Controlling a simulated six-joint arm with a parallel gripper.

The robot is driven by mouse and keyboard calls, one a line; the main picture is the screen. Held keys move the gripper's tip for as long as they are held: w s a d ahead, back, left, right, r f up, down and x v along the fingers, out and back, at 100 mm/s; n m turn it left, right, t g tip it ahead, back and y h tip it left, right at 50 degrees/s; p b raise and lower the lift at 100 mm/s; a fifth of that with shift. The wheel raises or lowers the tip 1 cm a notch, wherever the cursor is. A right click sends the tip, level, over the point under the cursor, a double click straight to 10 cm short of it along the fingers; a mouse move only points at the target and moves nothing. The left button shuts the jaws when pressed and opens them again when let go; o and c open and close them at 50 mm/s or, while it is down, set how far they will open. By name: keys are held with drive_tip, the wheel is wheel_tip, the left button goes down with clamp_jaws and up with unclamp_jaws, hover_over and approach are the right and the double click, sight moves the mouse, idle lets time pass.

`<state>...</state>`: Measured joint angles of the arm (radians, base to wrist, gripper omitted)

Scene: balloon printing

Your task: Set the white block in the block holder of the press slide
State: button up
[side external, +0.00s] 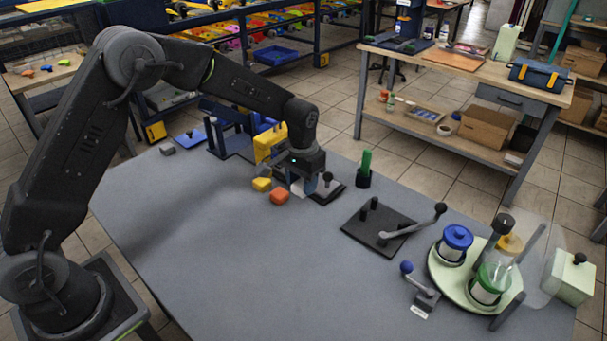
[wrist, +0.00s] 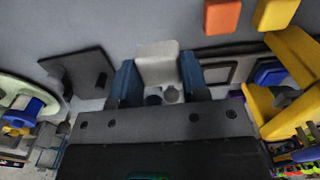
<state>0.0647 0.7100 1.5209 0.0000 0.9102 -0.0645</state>
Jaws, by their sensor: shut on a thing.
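The white block (wrist: 157,64) sits between the two blue fingers of my gripper (wrist: 159,80) in the wrist view. My gripper is shut on it. In the side view my gripper (side external: 305,187) points down low over the dark press slide (side external: 329,194), beside its black knob (side external: 328,177). The block is mostly hidden there. A dark square frame (wrist: 218,73), which looks like the block holder, lies just right of the fingers in the wrist view. The block appears beside this frame, not inside it. I cannot tell its exact height.
The yellow press (side external: 268,145) stands close behind my gripper. An orange block (side external: 279,197) and a yellow block (side external: 262,184) lie left of it.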

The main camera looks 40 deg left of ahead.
drive_tip(key=shift+w, duration=0.1)
drive_tip(key=w+a+r, duration=0.1)
drive_tip(key=w+a, duration=0.8)
drive_tip(key=w, duration=0.1)
drive_tip(key=shift+w+d+f, duration=0.1)
drive_tip(key=shift+f, duration=1.05)
drive_tip(key=shift+d+f, duration=0.1)
drive_tip(key=shift+f, duration=1)
drive_tip(key=shift+f, duration=1)
drive_tip(key=o, duration=0.9)
